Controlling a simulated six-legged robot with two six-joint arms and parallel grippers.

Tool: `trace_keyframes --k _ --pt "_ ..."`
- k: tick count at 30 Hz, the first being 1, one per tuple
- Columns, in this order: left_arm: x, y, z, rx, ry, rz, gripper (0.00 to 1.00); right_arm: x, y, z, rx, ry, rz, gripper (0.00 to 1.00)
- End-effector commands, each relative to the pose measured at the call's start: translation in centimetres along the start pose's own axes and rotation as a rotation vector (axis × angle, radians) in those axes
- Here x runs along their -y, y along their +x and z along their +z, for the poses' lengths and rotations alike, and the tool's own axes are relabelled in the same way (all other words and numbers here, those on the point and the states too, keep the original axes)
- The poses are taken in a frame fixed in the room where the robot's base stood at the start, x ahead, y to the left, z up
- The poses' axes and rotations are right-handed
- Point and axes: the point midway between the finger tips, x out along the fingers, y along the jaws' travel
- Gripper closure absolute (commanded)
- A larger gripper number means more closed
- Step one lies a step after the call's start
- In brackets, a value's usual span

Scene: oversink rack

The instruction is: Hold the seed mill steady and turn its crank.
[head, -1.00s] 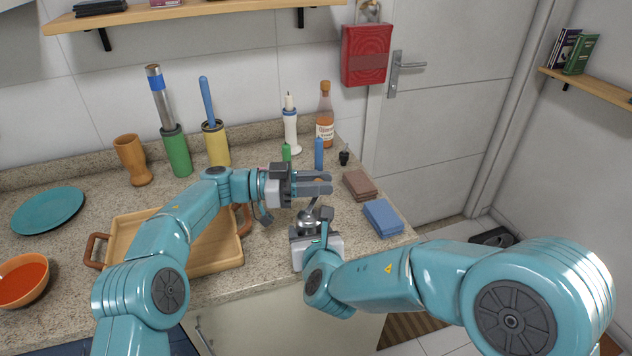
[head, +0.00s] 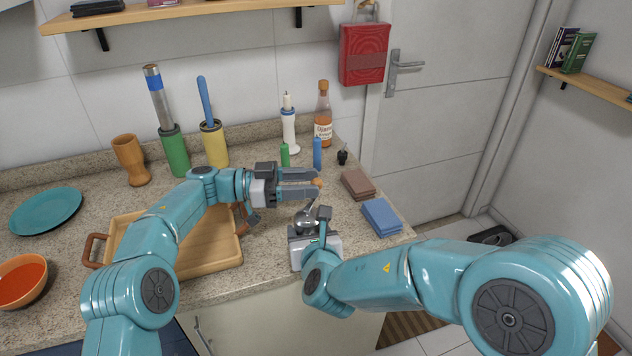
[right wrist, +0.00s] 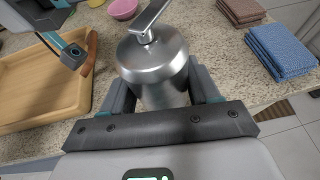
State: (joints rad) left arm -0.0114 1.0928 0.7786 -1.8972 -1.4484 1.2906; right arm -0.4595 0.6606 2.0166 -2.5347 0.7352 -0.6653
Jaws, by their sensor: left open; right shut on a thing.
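The seed mill (right wrist: 160,75) is a silver metal cylinder with a domed top. In the head view only its top (head: 306,216) shows above my right gripper. My right gripper (head: 312,228) is shut on the mill's body, with a finger on each side in the right wrist view. The crank (right wrist: 152,20) rises from the top and leaves that view at the upper edge. Its orange-brown knob (head: 318,182) shows at the fingertips of my left gripper (head: 312,182). The left gripper is open, one finger to each side of the knob; contact cannot be told.
A wooden tray (head: 222,262) lies left of the mill, under my left arm. Brown cloths (head: 357,184) and blue cloths (head: 381,217) lie right of it. Green and blue (head: 317,153) upright items, a candle holder (head: 289,130) and a bottle (head: 323,120) stand behind.

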Motion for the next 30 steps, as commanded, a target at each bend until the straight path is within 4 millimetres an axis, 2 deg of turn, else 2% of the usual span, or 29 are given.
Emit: trace_keyframes --k 1,6,12,16,26,29,30 --pt "0.1 -1.4 0.0 0.000 0.001 -0.005 0.54 0.0 0.0 0.0 0.001 0.000 -0.001 0.84" --pt "0.1 -5.3 0.0 0.001 0.002 -0.004 0.54 0.0 0.0 0.0 0.001 0.001 -0.001 0.84" --pt "0.0 -8.5 0.0 0.000 0.001 -0.001 0.54 0.0 0.0 0.1 0.001 0.001 -0.001 0.84" --pt "0.0 -9.3 0.0 0.001 0.000 0.000 0.54 0.1 0.0 0.1 0.001 0.001 -0.001 0.84" --pt "0.0 -9.4 0.0 0.001 0.008 0.001 0.54 0.1 0.0 0.1 0.002 0.001 -0.001 0.84" --pt "0.7 -9.3 0.1 0.001 0.072 -0.036 0.54 0.1 0.0 0.1 0.002 0.001 -0.001 0.84" --pt "1.3 -9.0 0.9 -0.007 0.090 -0.068 0.54 0.1 0.0 0.1 0.002 0.001 -0.001 0.84"
